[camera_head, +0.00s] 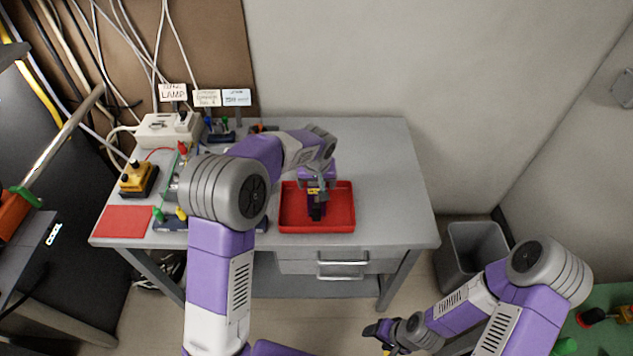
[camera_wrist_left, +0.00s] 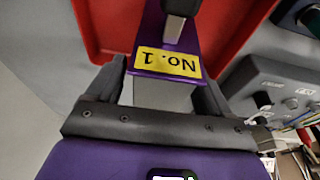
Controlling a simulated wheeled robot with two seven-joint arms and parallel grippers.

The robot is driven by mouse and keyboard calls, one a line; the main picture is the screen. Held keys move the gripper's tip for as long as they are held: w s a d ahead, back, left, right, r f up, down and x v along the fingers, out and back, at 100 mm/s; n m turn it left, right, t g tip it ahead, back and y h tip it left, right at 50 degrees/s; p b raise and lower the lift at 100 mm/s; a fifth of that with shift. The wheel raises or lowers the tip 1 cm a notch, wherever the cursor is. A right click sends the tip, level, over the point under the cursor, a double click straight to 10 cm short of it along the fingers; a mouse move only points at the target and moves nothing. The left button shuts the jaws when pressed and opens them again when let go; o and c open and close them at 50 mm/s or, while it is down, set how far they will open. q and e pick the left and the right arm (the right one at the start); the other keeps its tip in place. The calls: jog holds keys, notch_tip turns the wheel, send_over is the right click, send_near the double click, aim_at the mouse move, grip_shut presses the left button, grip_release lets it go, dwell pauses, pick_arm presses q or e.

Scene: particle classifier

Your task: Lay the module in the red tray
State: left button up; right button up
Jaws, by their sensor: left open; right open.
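The red tray (camera_head: 344,212) sits on the grey table near its front right; its red floor and wall also show in the left wrist view (camera_wrist_left: 105,25). The purple module with a yellow "No. 1" label (camera_wrist_left: 168,62) is at the tray, seen from close up. In the head view the module (camera_head: 316,211) is a small dark shape over the tray, partly hidden by my gripper. My left gripper (camera_head: 317,188) is open above the tray, its fingers on either side of the module's labelled end. My right gripper (camera_head: 384,334) is open and empty, low in front of the table.
A red mat (camera_head: 124,221) lies at the table's front left. A white power box (camera_head: 168,130), a yellow-black button box (camera_head: 138,178) and small labelled signs (camera_head: 207,98) stand at the back left. The table right of the tray is clear. A grey bin (camera_head: 475,250) stands on the floor.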

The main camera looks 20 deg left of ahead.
pick_arm(q)
jog(key=p+v, duration=0.3)
jog(key=v, duration=0.9)
jog(key=shift+r, duration=0.15)
